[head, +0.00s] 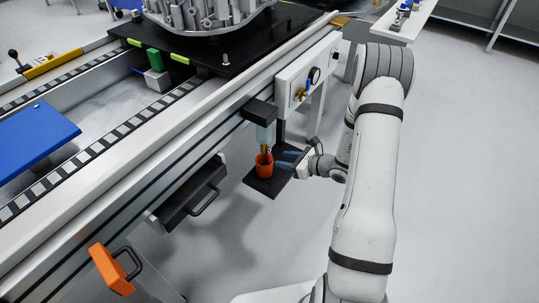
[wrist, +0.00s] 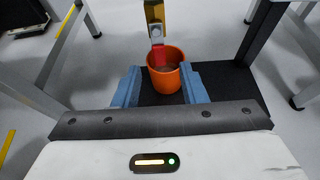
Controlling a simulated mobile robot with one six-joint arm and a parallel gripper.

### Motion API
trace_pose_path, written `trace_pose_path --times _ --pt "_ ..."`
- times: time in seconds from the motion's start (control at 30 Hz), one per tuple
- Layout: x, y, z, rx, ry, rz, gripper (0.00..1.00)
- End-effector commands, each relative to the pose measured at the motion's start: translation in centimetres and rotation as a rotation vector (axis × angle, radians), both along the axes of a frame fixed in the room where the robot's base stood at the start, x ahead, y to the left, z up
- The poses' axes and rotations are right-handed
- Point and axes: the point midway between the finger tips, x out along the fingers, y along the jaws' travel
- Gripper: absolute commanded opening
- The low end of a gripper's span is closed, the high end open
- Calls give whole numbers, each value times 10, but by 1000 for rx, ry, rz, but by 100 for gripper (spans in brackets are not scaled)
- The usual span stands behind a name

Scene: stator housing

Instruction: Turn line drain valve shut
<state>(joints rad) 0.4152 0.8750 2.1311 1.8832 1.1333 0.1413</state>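The drain valve is a brass body (wrist: 153,13) with a red lever (wrist: 157,52) at the top middle of the wrist view. The lever hangs downward, its lower end over an orange cup (wrist: 166,75). In the head view the brass valve (head: 265,149) sits below a clear bowl (head: 265,133) under the conveyor side, above the cup (head: 264,168). My gripper (head: 287,158) is just right of the valve and cup. I cannot tell whether a finger touches the cup.
The cup stands on a small black shelf (head: 261,186). A black drawer (head: 192,194) with a handle and an orange handled block (head: 110,268) are left. Grey floor is open below.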

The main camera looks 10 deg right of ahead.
Motion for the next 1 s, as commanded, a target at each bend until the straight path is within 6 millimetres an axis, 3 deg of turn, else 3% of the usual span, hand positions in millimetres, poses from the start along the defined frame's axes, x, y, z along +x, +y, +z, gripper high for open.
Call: trace_pose_path --times 0.4,0.83,1.0 --pt "40 42 -24 -1 -1 6 38" --pt "47 50 -28 -2 0 5 38" --pt "47 50 -28 -2 0 5 24"
